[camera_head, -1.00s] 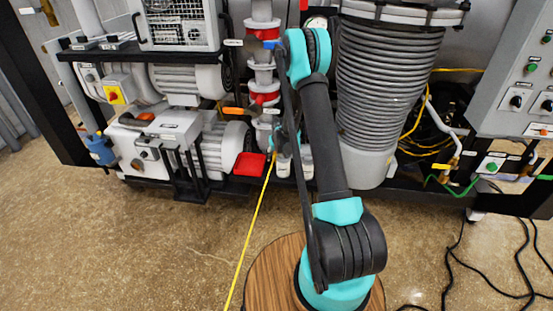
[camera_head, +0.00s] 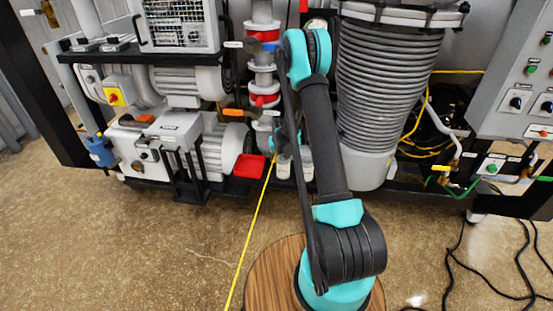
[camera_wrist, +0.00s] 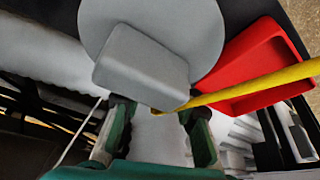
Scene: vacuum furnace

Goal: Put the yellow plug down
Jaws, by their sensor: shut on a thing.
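My gripper (camera_wrist: 157,115) shows in the wrist view as two green fingers, shut on the yellow plug (camera_wrist: 158,112). Only a small yellow bit of the plug shows between the fingertips, below a grey block that fills the upper middle. A yellow cable (camera_wrist: 260,84) runs from the fingertips to the right edge, crossing in front of a red tray (camera_wrist: 238,61). In the head view the gripper is mostly hidden behind my arm, and the plug cannot be made out. The yellow cable (camera_head: 252,225) hangs from there down across the floor.
The red tray (camera_head: 249,165) sits by the grey motor (camera_head: 222,142), left of my arm. A large ribbed grey cylinder (camera_head: 388,90) stands close on the right. A control panel (camera_head: 515,100) is at far right. Black cables (camera_head: 450,265) lie on the floor there.

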